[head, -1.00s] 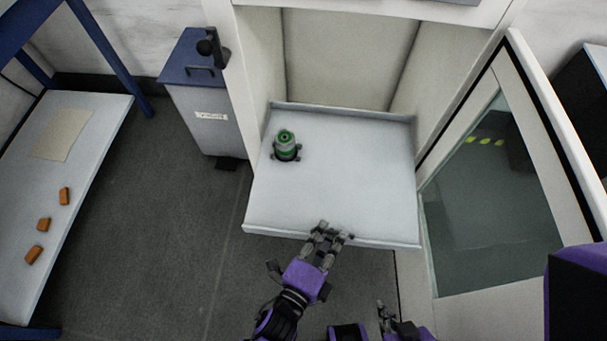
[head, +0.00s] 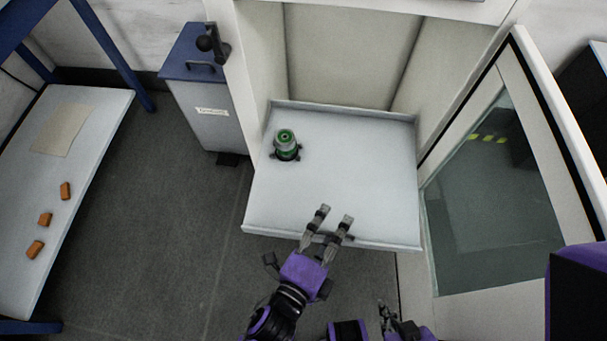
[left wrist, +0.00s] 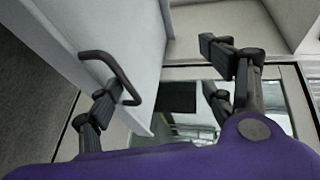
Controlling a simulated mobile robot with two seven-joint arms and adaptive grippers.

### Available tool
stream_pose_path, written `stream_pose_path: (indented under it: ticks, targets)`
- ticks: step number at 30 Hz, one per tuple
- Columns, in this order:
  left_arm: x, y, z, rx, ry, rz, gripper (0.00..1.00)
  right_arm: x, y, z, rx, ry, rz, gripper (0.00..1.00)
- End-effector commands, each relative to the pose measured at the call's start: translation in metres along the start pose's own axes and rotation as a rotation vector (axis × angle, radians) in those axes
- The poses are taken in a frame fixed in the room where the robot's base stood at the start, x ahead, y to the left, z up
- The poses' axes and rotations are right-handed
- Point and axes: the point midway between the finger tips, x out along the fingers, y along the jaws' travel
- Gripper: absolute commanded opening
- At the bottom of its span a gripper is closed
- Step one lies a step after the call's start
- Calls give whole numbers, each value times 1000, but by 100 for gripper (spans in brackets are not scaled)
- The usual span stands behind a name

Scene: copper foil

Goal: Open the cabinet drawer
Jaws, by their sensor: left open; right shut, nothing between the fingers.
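The cabinet drawer (head: 370,170) is a white tray that sticks out from the open white cabinet (head: 345,50). A green and grey round device (head: 286,145) stands on its left part. My left gripper (head: 333,213) is open at the drawer's front edge, its fingertips showing over the white surface. In the left wrist view, a dark bar handle (left wrist: 108,62) is on the white front panel (left wrist: 128,40), close to the left finger of the open gripper (left wrist: 165,75). My right gripper (head: 385,318) is shut and empty low in the head view, below the drawer.
A cabinet door with a glass pane (head: 500,190) stands open on the right. A grey bin with a blue lid (head: 200,105) stands left of the cabinet. A white table (head: 85,165) with orange blocks (head: 45,219) is at far left. Grey floor lies clear between.

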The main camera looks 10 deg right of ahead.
Motion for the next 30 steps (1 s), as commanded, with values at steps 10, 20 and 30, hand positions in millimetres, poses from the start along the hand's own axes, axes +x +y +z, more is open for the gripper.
stream_pose_path:
  ticks: [10,20,30]
  targets:
    - [-4,-57,-3,3,9,-60,15,-1,0,-1,0,1,0,0]
    - [-4,-54,-3,3,8,-54,15,-1,0,-1,-1,2,0,0]
    - [-4,-49,0,-125,-2,-33,15,-1,0,-1,-1,1,1,0]
